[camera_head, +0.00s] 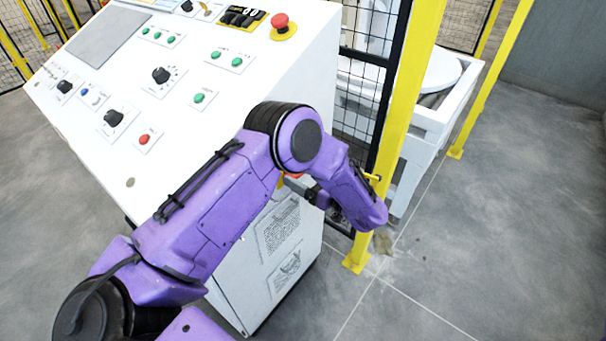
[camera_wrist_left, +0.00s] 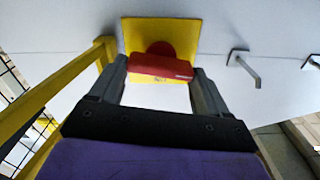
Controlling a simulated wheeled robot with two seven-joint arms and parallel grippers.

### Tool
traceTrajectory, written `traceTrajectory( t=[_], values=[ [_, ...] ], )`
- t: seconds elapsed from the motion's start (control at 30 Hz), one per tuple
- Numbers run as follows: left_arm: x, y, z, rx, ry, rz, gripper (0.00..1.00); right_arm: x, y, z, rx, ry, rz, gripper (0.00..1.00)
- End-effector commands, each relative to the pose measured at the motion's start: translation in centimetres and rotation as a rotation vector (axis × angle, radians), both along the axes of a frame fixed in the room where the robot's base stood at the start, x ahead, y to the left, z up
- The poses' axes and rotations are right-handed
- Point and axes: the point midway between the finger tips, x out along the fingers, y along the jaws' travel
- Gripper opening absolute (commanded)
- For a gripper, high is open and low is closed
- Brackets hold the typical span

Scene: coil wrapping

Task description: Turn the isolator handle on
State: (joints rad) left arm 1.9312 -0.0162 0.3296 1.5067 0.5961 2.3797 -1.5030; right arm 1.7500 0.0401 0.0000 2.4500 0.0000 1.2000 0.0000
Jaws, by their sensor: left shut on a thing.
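The isolator handle (camera_wrist_left: 160,67) is a red bar on a round red hub, in front of a square yellow plate (camera_wrist_left: 187,32) on the white cabinet side. In the left wrist view the bar runs nearly level across the picture. My left gripper (camera_wrist_left: 160,72) is shut on the bar, with one grey finger at each end. In the head view my purple left arm covers most of the isolator; only a bit of red handle (camera_head: 294,176) shows beside the arm. My right gripper is in neither view.
The white control console (camera_head: 215,100) carries buttons, knobs and a red emergency stop (camera_head: 281,24). A yellow fence post (camera_head: 402,85) stands close beside my left forearm. Two metal hooked handles (camera_wrist_left: 243,66) stick out from the cabinet. Grey floor (camera_head: 500,220) is clear at the right.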

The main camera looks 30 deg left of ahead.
Motion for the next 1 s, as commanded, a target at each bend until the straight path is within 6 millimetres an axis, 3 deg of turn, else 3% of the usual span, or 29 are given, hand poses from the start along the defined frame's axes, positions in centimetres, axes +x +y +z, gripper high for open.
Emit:
traceTrajectory(
  t=[0.4,1.0],
  values=[
    [0.3,-0.1,0.2,0.032,0.38,-0.003,0.46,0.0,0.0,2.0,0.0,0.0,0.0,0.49],
    [0.6,-0.1,-0.1,0.079,0.948,-0.003,0.46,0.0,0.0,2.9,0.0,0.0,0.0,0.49]
  ],
)
